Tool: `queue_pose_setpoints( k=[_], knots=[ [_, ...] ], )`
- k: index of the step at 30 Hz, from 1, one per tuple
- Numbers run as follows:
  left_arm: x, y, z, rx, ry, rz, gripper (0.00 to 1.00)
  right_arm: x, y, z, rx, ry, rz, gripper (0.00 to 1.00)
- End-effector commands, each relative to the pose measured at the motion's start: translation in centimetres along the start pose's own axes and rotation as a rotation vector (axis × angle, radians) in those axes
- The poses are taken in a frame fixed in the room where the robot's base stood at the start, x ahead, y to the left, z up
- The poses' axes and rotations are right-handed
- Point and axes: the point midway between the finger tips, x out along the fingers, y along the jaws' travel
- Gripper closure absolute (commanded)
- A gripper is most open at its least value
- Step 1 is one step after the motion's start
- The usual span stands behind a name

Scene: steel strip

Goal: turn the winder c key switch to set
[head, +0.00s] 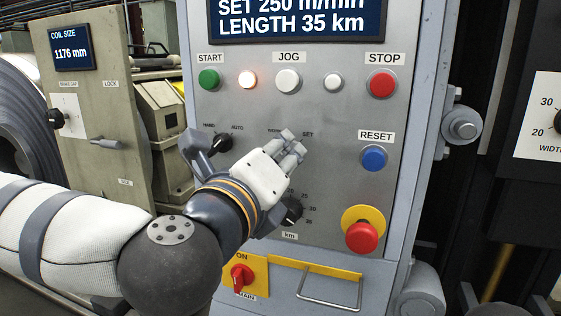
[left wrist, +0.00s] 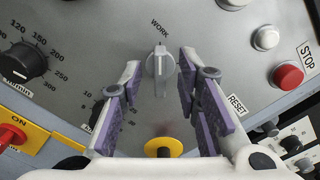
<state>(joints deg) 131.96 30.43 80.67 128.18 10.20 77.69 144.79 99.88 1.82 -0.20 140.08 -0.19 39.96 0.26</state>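The key switch (left wrist: 160,70) is a grey knob with a raised grip on the steel panel. In the left wrist view its grip lies roughly in line with the WORK label (left wrist: 160,28). In the head view the SET label (head: 307,134) is right of WORK, and my gripper mostly hides the switch. My left gripper (head: 290,146) is at the panel over the switch. In the left wrist view its fingers (left wrist: 160,64) stand open on either side of the knob, with gaps visible. My right gripper is not in view.
A red main switch (head: 241,275) and metal handle (head: 330,290) are below.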

Motion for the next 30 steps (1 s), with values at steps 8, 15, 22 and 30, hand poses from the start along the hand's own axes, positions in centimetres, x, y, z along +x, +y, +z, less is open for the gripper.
queue_pose_setpoints(
  k=[8, 15, 22, 30],
  knots=[
    [1.33, 0.01, -0.06, 0.002, 0.002, -0.001, 0.7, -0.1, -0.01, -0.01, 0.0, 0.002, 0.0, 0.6],
    [1.3, 0.03, -0.08, 0.001, 0.002, 0.0, 0.97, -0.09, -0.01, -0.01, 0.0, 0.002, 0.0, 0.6],
    [1.29, 0.02, -0.08, 0.002, 0.002, 0.0, 1.0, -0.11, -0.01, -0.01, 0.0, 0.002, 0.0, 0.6],
    [1.26, -0.15, 0.05, 0.066, 0.001, -0.001, 1.0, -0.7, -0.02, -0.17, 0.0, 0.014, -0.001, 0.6]
  ],
)
